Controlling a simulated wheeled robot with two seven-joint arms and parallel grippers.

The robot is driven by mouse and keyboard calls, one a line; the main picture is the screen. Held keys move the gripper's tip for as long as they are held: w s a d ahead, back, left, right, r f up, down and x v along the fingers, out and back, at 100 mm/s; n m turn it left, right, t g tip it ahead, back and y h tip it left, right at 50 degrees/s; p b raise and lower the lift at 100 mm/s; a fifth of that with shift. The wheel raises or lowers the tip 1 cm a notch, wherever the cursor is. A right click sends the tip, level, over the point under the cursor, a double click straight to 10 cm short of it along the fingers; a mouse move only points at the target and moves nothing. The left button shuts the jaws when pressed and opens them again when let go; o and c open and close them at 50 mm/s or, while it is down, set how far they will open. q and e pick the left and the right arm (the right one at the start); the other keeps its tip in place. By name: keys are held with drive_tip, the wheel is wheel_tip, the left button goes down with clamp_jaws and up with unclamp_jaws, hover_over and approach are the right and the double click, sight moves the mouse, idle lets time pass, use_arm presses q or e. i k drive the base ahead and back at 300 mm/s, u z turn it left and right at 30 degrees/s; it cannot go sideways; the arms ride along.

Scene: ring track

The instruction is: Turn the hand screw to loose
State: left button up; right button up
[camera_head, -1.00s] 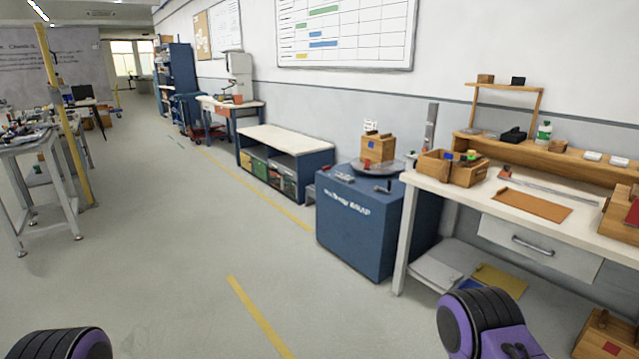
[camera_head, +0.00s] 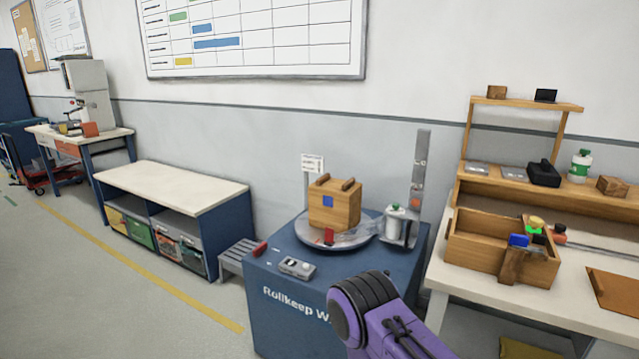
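The blue cabinet (camera_head: 280,310) carries a round turntable (camera_head: 308,236) with a wooden box (camera_head: 335,205) on it. A grey upright mast (camera_head: 420,165) stands behind to its right. A clear sheet (camera_head: 358,236) spans from the roll to the box. I cannot make out which part is the hand screw. A purple and black link of my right arm covers the cabinet's front right. Neither of my grippers is in view.
A grey control box (camera_head: 297,268) and a red-ended piece (camera_head: 260,248) lie on the cabinet's near left. A workbench (camera_head: 480,292) with a wooden tray (camera_head: 476,245) stands at right. A low shelf unit (camera_head: 170,188) stands at left. Floor is clear at lower left.

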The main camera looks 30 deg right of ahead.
sight(536, 222)
drive_tip(key=i, duration=1.5)
drive_tip(key=z, duration=2.15)
